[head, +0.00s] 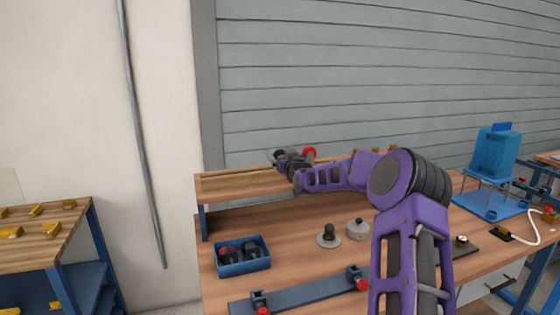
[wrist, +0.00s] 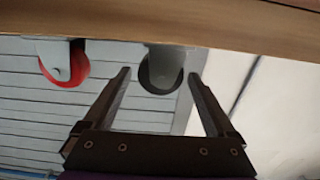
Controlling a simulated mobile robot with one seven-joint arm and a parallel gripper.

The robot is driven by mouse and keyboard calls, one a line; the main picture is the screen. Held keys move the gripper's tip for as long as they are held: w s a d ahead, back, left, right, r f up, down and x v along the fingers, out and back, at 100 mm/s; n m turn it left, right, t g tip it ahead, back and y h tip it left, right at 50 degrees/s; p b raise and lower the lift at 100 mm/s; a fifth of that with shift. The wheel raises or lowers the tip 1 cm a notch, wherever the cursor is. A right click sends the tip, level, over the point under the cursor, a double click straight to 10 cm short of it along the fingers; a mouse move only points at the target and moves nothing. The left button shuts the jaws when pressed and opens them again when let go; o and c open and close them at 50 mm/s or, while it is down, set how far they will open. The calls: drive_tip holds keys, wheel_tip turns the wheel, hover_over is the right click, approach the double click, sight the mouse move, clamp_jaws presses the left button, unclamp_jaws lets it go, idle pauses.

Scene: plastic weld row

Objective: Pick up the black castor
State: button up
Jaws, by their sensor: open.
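The black castor (wrist: 160,72) has a dark wheel in a grey fork. In the wrist view it sits against the wooden shelf plank, which lies across the top of that picture. My gripper (wrist: 159,76) is open, with one finger on each side of the castor's wheel and a visible gap on both sides. In the head view my gripper (head: 278,158) is at the raised shelf (head: 235,181) at the back of the bench. There the arm and gripper largely hide the black castor.
A red castor (wrist: 66,66) stands beside the black one on the shelf, also seen in the head view (head: 309,152). A blue bin (head: 243,268) with castors is on the bench below. Grey round parts (head: 357,229) and a blue bar (head: 305,294) lie nearby.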

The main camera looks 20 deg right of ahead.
drive_tip(key=shift+w, duration=0.25)
drive_tip(key=shift+c, duration=0.3)
clamp_jaws()
